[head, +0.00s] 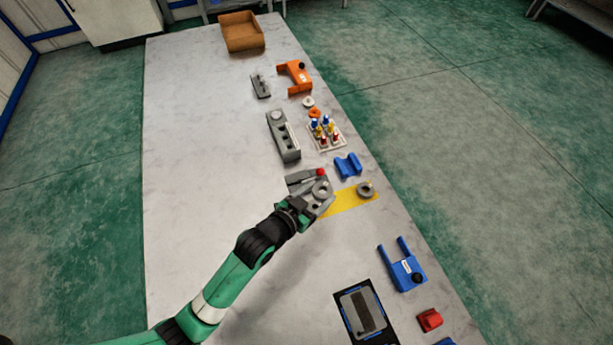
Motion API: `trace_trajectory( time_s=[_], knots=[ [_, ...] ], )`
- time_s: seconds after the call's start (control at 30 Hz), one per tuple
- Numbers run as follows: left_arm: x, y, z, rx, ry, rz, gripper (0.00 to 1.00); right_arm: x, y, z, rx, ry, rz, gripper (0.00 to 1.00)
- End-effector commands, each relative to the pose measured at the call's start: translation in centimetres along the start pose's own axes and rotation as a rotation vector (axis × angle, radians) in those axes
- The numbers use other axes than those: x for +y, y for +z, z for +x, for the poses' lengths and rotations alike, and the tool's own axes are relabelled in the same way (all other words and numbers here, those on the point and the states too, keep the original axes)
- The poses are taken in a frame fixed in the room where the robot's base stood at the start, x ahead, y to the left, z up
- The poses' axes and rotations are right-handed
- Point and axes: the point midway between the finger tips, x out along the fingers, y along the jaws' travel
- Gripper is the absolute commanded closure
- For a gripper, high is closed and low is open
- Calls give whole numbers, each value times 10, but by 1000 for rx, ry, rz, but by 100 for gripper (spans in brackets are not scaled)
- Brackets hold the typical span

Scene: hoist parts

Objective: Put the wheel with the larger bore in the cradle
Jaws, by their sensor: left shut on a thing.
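My left gripper (318,198) is shut on a grey wheel (321,187) with a hole in its middle, at the left end of a yellow strip (342,205). Whether this wheel is lifted off the table is hard to tell. A second grey wheel (365,190) lies on the right end of the strip, apart from the gripper. The two bores are too small here to compare. A blue block with a trough (348,166), which looks like the cradle, sits empty just behind the strip. My right gripper is not in view.
A grey part with a red knob (306,179) is close behind the gripper. A peg tray (326,138), a long grey block (284,139) and an orange bracket (295,78) stand farther back. A blue bracket (402,266) and black panel (365,311) lie nearer. The table's left side is clear.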

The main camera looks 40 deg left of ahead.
Motion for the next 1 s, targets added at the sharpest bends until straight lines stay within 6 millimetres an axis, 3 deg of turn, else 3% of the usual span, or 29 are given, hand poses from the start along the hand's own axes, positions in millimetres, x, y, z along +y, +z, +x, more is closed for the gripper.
trace_trajectory(
  time_s=[0.2,0.53,0.67,0.83,1.0],
  knots=[
    [16,-6,-8,4,0,0,100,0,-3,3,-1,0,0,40],
    [16,-5,-8,4,-1,-1,100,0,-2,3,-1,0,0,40],
    [12,11,-12,-2,-6,-2,100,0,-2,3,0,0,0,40],
    [5,43,-42,-2,-15,-5,100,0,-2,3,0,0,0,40],
    [4,49,-89,5,-3,-1,100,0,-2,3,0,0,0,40]
  ],
)
